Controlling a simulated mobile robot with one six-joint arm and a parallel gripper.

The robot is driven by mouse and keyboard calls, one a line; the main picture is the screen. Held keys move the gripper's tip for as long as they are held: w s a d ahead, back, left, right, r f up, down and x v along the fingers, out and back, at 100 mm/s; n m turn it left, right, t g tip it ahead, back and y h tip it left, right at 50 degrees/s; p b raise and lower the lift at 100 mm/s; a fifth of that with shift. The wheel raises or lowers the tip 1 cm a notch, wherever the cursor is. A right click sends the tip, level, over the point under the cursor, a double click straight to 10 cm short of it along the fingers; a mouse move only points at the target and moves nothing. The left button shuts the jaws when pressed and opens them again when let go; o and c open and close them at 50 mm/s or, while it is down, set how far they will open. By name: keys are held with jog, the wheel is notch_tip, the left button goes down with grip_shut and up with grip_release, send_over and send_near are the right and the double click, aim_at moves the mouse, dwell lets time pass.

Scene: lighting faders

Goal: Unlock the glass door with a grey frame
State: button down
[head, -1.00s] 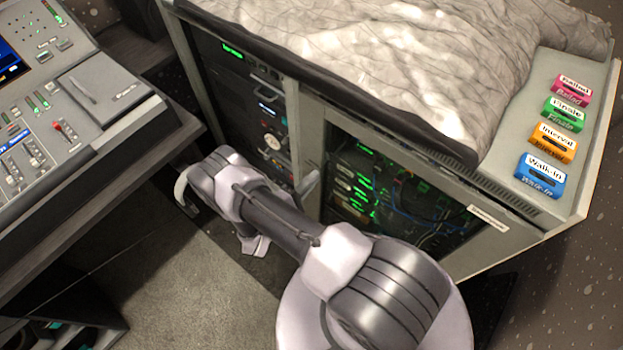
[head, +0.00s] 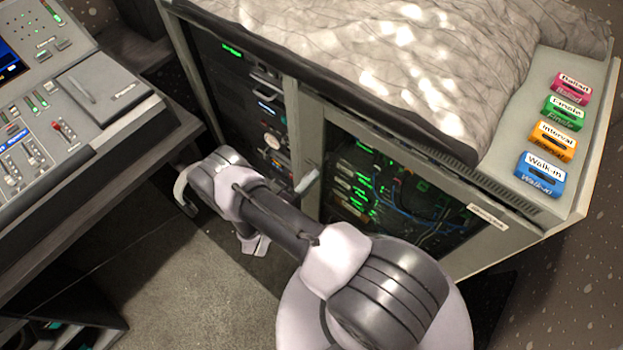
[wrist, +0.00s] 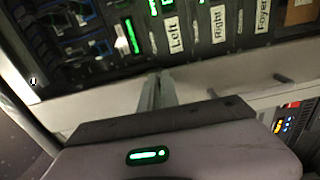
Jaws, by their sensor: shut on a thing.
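The glass door with a grey frame (head: 405,205) is on the right of the cabinet front, and lit equipment and cables show through it. It looks shut. In the wrist view the grey frame (wrist: 95,100) crosses the picture, with labelled equipment behind the glass. My gripper (wrist: 157,82) has its fingers together against this frame, shut on a small part that they mostly hide. A short dark rod (wrist: 268,73) sits on the frame to the right.
A control desk (head: 60,110) with faders stands at the left, close to my arm. A grey cloth (head: 380,60) covers the cabinet top. Several coloured labelled blocks (head: 541,173) sit on its right edge. Bare floor (head: 190,290) lies between desk and cabinet.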

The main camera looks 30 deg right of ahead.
jog(key=c, duration=1.6)
grip_release()
jog(key=p+v, duration=0.2)
jog(key=v, duration=1.5)
jog(key=shift+a, duration=0.2)
